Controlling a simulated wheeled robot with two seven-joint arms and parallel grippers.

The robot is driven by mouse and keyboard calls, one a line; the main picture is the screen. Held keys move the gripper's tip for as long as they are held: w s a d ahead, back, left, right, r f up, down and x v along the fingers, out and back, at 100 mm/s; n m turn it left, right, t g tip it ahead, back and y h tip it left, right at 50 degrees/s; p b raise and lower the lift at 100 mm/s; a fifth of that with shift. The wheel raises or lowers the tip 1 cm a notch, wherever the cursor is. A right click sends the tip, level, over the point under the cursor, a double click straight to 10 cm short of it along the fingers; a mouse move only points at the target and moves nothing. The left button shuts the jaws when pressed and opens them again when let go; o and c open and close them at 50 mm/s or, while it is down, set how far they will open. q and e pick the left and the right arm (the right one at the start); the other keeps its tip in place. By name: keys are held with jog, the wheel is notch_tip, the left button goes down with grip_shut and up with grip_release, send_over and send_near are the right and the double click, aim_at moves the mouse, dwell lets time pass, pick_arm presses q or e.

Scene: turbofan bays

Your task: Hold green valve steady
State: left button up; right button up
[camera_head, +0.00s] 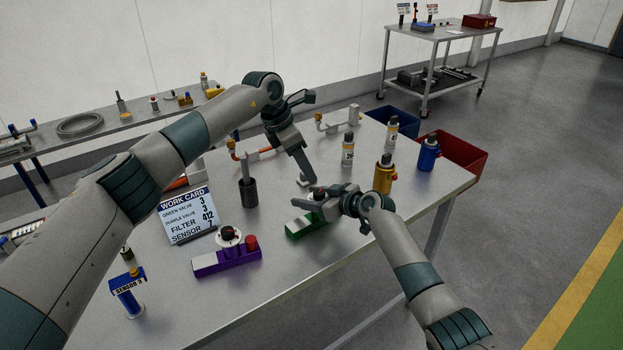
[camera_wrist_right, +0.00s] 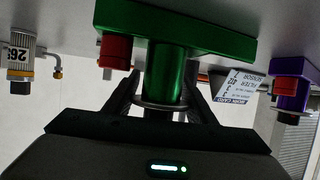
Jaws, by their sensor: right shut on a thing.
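The green valve (camera_head: 297,229) stands on the steel table near its front edge, largely hidden by my right gripper (camera_head: 318,197). In the right wrist view, the green valve (camera_wrist_right: 205,38) shows its flat green bar, a red knob and a green cylindrical neck. The right gripper's dark fingers lie on both sides of that neck and are shut on it. My left gripper (camera_head: 303,172) hangs above the table behind the right one, apart from the valve. Its fingertips are too small to read. The purple valve (camera_head: 225,262) stands to the left with a dial and red knob.
The work card (camera_head: 187,215) and a dark cylinder (camera_head: 249,191) stand left of the grippers. A white bottle (camera_head: 348,150), a yellow bottle (camera_head: 384,175) and a blue bottle (camera_head: 428,154) stand right. A sensor stand (camera_head: 129,295) is at front left. A red bin (camera_head: 462,158) lies beyond the right edge.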

pick_arm(q)
jog(key=shift+v, duration=1.8)
pick_arm(e)
jog(key=o, duration=1.4)
jog(key=shift+s+d, duration=0.1)
jog(key=v, duration=1.1)
jog(key=shift+s+d+r, duration=0.15)
jog(key=shift+s+d, duration=0.05)
jog(key=shift+d, duration=0.1)
pick_arm(q)
jog(key=shift+d+f, duration=0.1)
pick_arm(e)
jog(key=shift+d, duration=0.1)
